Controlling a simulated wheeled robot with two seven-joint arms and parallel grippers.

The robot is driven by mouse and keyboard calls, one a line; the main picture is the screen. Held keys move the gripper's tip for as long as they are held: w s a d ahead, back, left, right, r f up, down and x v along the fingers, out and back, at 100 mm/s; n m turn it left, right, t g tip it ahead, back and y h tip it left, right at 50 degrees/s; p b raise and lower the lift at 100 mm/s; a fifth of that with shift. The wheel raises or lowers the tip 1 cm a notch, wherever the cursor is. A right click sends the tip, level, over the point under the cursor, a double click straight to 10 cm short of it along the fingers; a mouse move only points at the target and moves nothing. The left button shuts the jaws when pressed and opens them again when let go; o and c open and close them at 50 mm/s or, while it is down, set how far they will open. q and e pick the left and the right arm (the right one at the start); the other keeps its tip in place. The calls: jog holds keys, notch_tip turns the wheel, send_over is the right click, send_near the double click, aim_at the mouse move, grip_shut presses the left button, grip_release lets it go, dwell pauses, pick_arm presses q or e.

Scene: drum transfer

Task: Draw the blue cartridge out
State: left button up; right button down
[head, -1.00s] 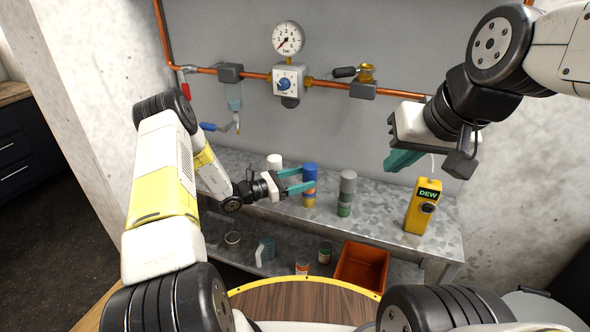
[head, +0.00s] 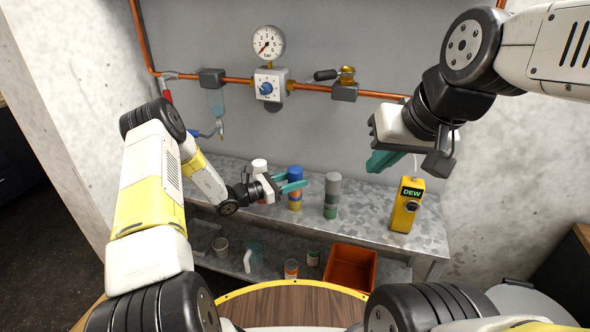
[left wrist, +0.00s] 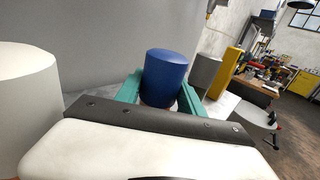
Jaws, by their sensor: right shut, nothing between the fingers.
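The blue cartridge (head: 295,173) stands upright on the metal shelf, on top of an orange-yellow piece with further bands below. My left gripper (head: 292,184) has its teal fingers on either side of this stack, just under the blue top. The left wrist view shows the blue cartridge (left wrist: 166,72) between the fingers (left wrist: 160,96); whether they touch it cannot be told. The lower part of the stack is hidden there. My right gripper (head: 383,162) is shut and empty, up at the right above the shelf.
A grey cylinder with a green band (head: 332,194) stands right of the stack and a white one (head: 259,166) to its left. A yellow DEW device (head: 407,205) stands further right. An orange bin (head: 350,267) sits on the lower shelf. Copper pipe and a gauge (head: 268,43) are on the wall.

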aim_at(295, 168)
pick_arm(q)
grip_shut()
jog(key=shift+r, duration=0.1)
jog(key=shift+r, duration=2.05)
jog(key=shift+r, duration=2)
